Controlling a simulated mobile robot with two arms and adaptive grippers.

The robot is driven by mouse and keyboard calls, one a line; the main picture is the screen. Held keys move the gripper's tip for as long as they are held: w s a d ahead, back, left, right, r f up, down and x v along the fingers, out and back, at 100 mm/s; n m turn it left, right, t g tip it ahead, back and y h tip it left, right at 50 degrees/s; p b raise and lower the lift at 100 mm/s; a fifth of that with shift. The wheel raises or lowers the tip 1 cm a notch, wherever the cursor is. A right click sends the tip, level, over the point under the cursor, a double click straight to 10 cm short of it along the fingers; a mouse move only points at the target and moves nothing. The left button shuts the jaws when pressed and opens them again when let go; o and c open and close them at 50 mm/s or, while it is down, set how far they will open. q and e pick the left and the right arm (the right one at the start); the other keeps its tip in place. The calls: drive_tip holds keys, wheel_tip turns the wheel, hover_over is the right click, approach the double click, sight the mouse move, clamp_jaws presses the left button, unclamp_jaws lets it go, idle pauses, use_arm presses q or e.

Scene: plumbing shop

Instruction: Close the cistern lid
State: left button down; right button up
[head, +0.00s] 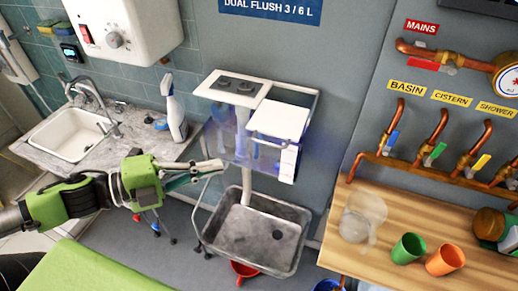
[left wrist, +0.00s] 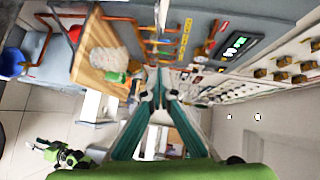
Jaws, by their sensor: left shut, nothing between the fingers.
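The clear-walled cistern (head: 226,141) stands at the middle of the head view, under the dual flush sign. A green and black part there, likely my right gripper (left wrist: 68,156), is too small to read.
A grey basin (head: 256,236) on a wire frame stands below the cistern. A sink counter (head: 128,142) with a spray bottle (head: 173,112) is at left. A wooden bench (head: 340,254) with a clear jug (head: 362,217) and cups is at right, under copper pipes.

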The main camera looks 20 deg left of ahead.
sight(272, 145)
use_arm(q)
drive_tip(key=w+d+f+b, duration=0.2)
drive_tip(key=w+d, duration=0.4)
drive_tip(key=w, duration=0.4)
drive_tip(key=shift+w+d+f+b, duration=0.3)
drive_tip(key=shift+w+b, duration=0.1)
drive_tip(key=shift+b, duration=0.45)
idle(0.6)
drive_tip(key=shift+r, duration=0.1)
